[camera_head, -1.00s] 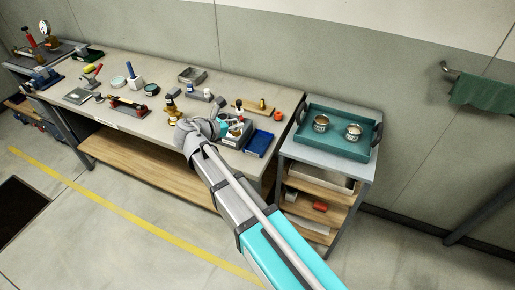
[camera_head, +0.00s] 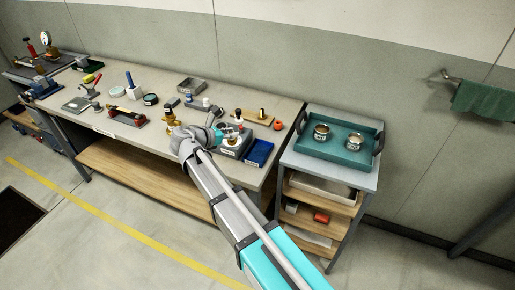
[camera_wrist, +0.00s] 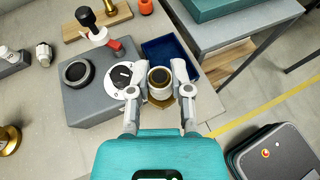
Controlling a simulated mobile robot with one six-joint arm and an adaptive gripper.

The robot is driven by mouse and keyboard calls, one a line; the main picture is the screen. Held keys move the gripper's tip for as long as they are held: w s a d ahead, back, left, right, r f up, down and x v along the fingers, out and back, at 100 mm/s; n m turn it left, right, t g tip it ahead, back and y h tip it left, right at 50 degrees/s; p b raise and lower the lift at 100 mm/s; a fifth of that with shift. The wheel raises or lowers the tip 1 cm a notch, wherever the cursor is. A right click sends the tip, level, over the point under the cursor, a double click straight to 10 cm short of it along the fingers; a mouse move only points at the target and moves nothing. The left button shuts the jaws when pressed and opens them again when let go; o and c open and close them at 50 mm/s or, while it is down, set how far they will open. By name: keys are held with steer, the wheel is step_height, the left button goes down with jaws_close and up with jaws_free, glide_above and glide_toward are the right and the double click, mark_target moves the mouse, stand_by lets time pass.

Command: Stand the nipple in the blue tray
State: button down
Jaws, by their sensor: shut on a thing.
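My gripper (camera_wrist: 158,76) is shut on the nipple (camera_wrist: 160,83), a round piece with a pale rim, a dark bore and brass below. It is seen nearly end-on between the two fingers. The blue tray (camera_wrist: 166,45) lies just beyond the fingertips in the wrist view, partly covered by the fingers and the nipple. In the head view the blue tray (camera_head: 258,153) is at the bench's front right corner, with no object seen inside.
A grey block (camera_wrist: 90,105) with a dial and a black ring stands left of the gripper. A wooden board (camera_head: 257,119) with brass fittings and an orange knob (camera_head: 278,125) are behind the tray. A trolley with a teal tray (camera_head: 340,141) holding two tins stands right of the bench.

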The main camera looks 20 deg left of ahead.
steer(key=w+d+f+b, duration=0.1)
steer(key=w+f+b, duration=0.1)
steer(key=w+d+f+b, duration=0.2)
steer(key=w, duration=0.1)
steer(key=w+d+f+b, duration=0.2)
steer(key=w+f, duration=0.1)
steer(key=shift+d+b, duration=0.2)
steer(key=shift+b, duration=0.1)
steer(key=shift+w+d+f+b, duration=0.3)
steer(key=shift+w+f+b, duration=0.15)
steer(key=shift+w+f, duration=0.1)
steer(key=shift+w+d+f+b, duration=0.25)
steer(key=shift+w+f+b, duration=0.15)
steer(key=shift+f+b, duration=0.35)
steer(key=shift+s+f+b, duration=0.1)
steer(key=shift+f+b, duration=1.15)
steer(key=shift+b, duration=0.05)
steer(key=shift+f, duration=0.15)
steer(key=c, duration=0.5)
jaws_free()
steer(key=shift+c, duration=0.2)
